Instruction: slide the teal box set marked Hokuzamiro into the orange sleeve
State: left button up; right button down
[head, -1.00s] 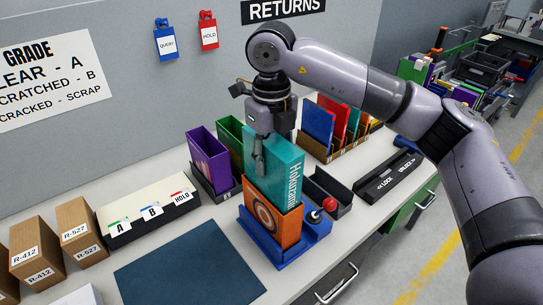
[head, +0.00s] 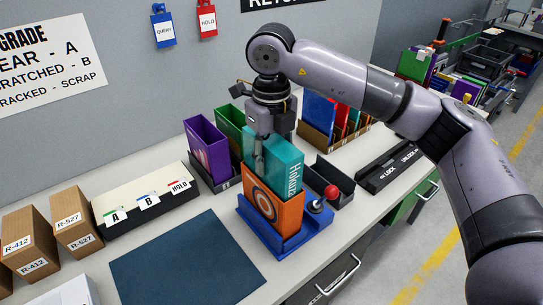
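The teal box set (head: 283,160) stands upright, its lower part inside the orange sleeve (head: 273,213), with the start of its white lettering showing above the sleeve's edge. The sleeve stands in a blue holder (head: 250,232) that has a red-knobbed lever at its right. My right gripper (head: 259,160) points down at the top of the teal box set, with one finger along its near left face. The other finger is hidden behind the box set, and the gripper appears shut on it. My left gripper is not in view.
Purple (head: 206,148) and green (head: 230,125) sleeves stand in a dark rack behind left. A dark blue mat (head: 185,262) lies in front left, beside a card file (head: 145,205) and cardboard boxes (head: 75,220). An empty black tray (head: 332,180) is to the right.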

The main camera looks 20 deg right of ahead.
aim_at(271, 140)
jog(key=shift+f+b, duration=0.75)
jog(key=shift+f, duration=0.3)
jog(key=c, duration=0.9)
grip_release()
jog(key=shift+c, duration=0.2)
jog(key=shift+o, duration=0.4)
jog(key=o, duration=0.3)
jog(key=shift+r, duration=0.1)
jog(key=shift+r+p, duration=2.45)
jog(key=shift+r, duration=1.5)
jog(key=shift+f, duration=0.1)
